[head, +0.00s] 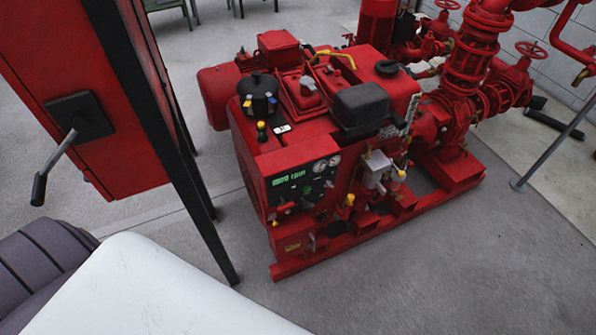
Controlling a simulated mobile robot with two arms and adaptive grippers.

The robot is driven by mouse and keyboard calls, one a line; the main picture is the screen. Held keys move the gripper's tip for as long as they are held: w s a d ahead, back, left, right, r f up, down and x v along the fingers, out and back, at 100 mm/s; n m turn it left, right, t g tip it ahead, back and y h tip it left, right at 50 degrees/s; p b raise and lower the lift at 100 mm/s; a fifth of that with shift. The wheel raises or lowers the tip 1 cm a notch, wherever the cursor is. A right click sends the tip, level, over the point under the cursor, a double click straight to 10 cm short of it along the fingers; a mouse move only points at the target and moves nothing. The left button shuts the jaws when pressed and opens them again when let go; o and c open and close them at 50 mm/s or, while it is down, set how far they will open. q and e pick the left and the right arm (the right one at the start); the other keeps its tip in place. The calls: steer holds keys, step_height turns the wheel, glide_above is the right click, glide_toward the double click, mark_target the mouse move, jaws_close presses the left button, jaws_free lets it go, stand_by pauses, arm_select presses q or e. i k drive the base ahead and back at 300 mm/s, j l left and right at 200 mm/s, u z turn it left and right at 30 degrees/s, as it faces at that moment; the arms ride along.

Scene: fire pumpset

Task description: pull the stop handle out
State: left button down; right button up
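The red fire pumpset (310,150) stands on the floor at the centre and right. I cannot tell for sure which part is the stop handle. Its front has a dark control panel (300,180) with gauges and green markings. A small yellow knob (350,199) sits at the right of the panel. A small red part shows at the panel's lower edge. A yellow bar (333,57) runs across the top. A black lever with a grey shaft (58,162) is on the red cabinet at left, pointing down and left. Neither gripper is in view.
The red cabinet (50,60) on black legs stands at left, between me and part of the floor. Red pipes and valve wheels (480,60) rise behind the pumpset at right. A thin grey post (518,184) stands at right. The grey floor (420,280) in front of the pumpset is clear.

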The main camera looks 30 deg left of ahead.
mark_target(285, 206)
steer(key=u, duration=0.95)
